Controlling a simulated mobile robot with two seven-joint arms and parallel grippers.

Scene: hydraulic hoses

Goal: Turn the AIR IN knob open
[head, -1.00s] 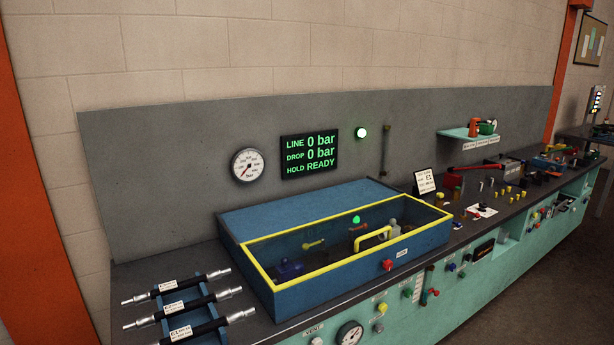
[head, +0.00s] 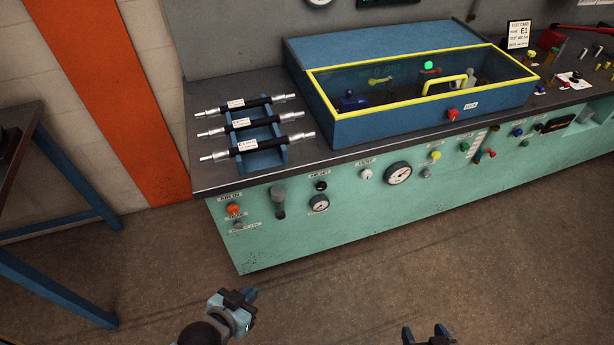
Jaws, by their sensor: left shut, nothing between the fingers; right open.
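The AIR IN knob (head: 233,209) is a small orange-red knob at the left end of the bench's green front panel, just under its label plate (head: 230,196). Its turn position is too small to tell. My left gripper (head: 247,296) is shut and empty, low in the picture, in front of the panel and well apart from the knob. My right gripper (head: 425,333) is open and empty at the bottom edge, further right, partly cut off by the frame.
The green panel (head: 330,230) also bears gauges, a grey cylinder (head: 278,200) and other knobs. Above it, hoses lie on a blue rack (head: 268,158) beside a blue, yellow-rimmed test box (head: 400,130). A blue-legged table (head: 60,210) stands at left. The floor before the panel is clear.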

